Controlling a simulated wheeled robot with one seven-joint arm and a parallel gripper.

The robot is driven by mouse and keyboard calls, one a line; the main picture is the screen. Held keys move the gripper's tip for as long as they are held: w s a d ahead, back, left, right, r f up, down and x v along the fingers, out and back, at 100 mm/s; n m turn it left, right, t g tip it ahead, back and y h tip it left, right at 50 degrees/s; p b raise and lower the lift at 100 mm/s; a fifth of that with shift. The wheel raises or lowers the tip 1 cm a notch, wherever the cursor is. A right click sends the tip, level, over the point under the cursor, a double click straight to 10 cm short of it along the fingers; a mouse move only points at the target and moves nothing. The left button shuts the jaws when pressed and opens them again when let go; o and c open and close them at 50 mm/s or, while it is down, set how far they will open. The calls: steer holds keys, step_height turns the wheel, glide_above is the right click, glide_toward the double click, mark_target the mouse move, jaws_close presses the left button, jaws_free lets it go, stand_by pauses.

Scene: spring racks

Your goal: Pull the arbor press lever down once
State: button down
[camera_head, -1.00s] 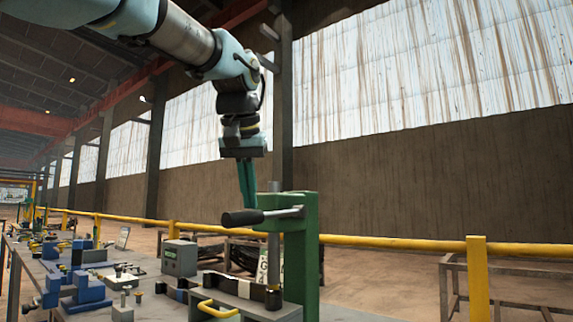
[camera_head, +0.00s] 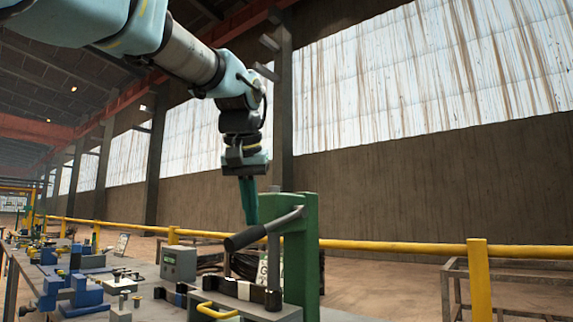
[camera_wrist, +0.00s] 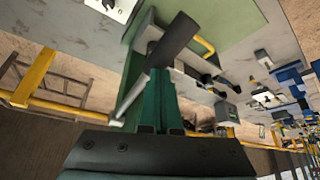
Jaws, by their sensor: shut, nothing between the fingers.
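The green arbor press (camera_head: 302,260) stands at the edge of the bench. Its lever has a grey rod (camera_head: 286,219) and a dark grip (camera_head: 244,238). The lever slopes down to the left, with the grip end lowest. My gripper (camera_head: 250,222) points down with its green fingers closed together, directly above the grip. The fingertips look to be touching or almost touching it from above, and they do not clasp it. In the wrist view the closed fingers (camera_wrist: 159,72) meet the lower end of the dark grip (camera_wrist: 173,42). The press ram (camera_head: 273,262) shows below the lever.
The bench (camera_head: 150,303) holds a grey box (camera_head: 178,262), blue fixtures (camera_head: 80,294) and a part with a yellow handle (camera_head: 216,312) beside the press. A yellow rail (camera_head: 400,246) runs behind. The air left of the press column is open.

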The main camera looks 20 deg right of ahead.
steer(key=shift+f, duration=0.7)
steer(key=r+p, duration=0.2)
steer(key=d+r+p, duration=0.1)
steer(key=r+p, duration=0.1)
steer(key=w+r+p, duration=0.1)
steer(key=r+p, duration=0.1)
steer(key=shift+d+r, duration=0.25)
steer(key=shift+d, duration=0.1)
steer(key=s+a+r+b, duration=0.4)
steer(key=s+a+b, duration=0.1)
steer(key=a, duration=0.5)
steer(key=shift+s+a, duration=0.25)
steer(key=shift+s, duration=0.15)
stand_by(0.6)
stand_by(0.7)
